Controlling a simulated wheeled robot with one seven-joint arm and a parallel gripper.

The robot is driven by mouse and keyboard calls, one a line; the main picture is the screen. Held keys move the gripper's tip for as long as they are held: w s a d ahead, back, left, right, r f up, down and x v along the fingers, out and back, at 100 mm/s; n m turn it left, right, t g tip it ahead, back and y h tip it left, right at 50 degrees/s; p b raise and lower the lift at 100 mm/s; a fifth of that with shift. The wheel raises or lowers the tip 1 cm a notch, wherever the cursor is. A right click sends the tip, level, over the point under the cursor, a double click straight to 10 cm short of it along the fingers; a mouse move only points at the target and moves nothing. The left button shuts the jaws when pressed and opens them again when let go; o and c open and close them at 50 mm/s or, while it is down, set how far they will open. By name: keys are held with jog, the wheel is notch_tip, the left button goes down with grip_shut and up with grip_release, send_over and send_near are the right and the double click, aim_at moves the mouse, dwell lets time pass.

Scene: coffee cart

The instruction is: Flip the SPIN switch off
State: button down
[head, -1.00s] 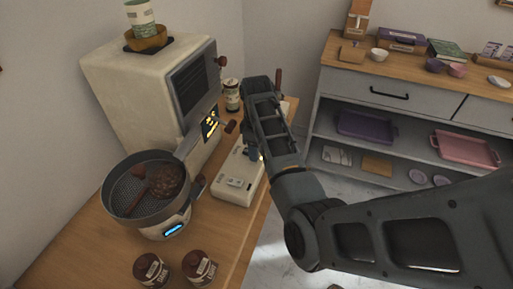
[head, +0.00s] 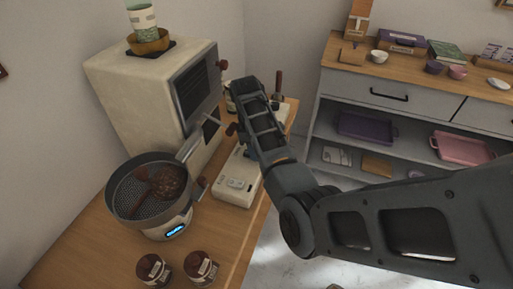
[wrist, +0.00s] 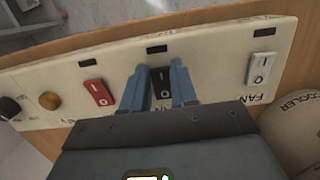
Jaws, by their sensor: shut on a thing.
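My gripper (wrist: 160,72) is shut on this black switch, with one blue finger at each side. The lettering under it is partly hidden by my gripper, so I cannot read SPIN. A red switch (wrist: 97,92) is to its left and a white switch (wrist: 262,68) marked FAN is to its right.
The cream machine (head: 150,90) and a round pan (head: 150,212) with brown beans stand left of my arm. Two labelled jars (head: 200,266) are at the front. A shelf unit (head: 390,90) stands at the right.

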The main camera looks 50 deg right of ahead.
jog(key=c, duration=0.9)
grip_release()
jog(key=shift+f, duration=0.15)
